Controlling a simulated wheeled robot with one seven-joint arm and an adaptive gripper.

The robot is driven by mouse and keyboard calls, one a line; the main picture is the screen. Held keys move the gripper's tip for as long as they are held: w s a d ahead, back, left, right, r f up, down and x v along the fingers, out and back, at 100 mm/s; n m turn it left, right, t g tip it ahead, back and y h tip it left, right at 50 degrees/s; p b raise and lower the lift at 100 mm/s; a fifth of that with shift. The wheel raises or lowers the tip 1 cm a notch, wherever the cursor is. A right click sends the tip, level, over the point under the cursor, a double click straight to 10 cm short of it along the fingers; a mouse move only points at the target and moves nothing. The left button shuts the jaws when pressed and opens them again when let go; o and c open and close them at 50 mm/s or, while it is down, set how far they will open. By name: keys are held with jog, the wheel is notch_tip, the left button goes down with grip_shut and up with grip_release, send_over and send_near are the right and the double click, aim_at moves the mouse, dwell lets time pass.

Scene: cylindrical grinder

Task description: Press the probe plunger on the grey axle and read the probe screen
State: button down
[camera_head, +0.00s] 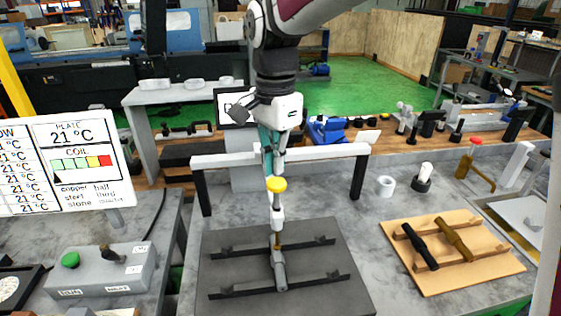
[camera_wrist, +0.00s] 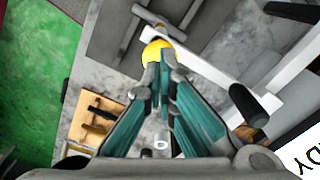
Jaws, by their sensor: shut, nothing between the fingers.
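My gripper (camera_head: 269,170) is shut and empty, pointing down, its fingertips at the top of the yellow plunger knob (camera_head: 276,184); whether they touch it I cannot tell. In the wrist view the fingertips (camera_wrist: 160,66) overlap the lower edge of the yellow knob (camera_wrist: 156,50). The white probe body (camera_head: 277,212) stands upright below the knob, over the grey axle (camera_head: 279,270). The axle lies across two dark rails on a dark plate (camera_head: 228,294). The probe screen (camera_head: 231,97) is mostly hidden behind my gripper; its corner in the wrist view (camera_wrist: 302,152) shows the letters "DY".
A white crossbar (camera_head: 330,152) on black legs stands behind the probe. A wooden board (camera_head: 480,272) with a black and a brown axle lies at right. A control box (camera_head: 105,272) with a green button and a temperature display (camera_head: 80,140) are at left.

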aim_at(276, 181)
jog(key=shift+f, duration=3.05)
dwell(0.8)
jog(key=shift+r+p, duration=1.35)
jog(key=shift+r, duration=2.7)
jog(key=s+d+r+n+t+b, duration=0.1)
jog(key=s+d+r+n, duration=0.2)
jog(key=d, duration=0.4)
jog(key=s+d+r+n+t+b, duration=0.1)
jog(key=s+d+r+n+t, duration=0.1)
jog(key=s+d, duration=0.4)
jog(key=s+d+f+n+t+b, duration=0.1)
jog(key=s+d+f+n, duration=0.3)
jog(key=s+d, duration=0.4)
jog(key=shift+s+d+n+t, duration=0.4)
jog(key=shift+s+t, duration=0.4)
jog(key=shift+s, duration=0.25)
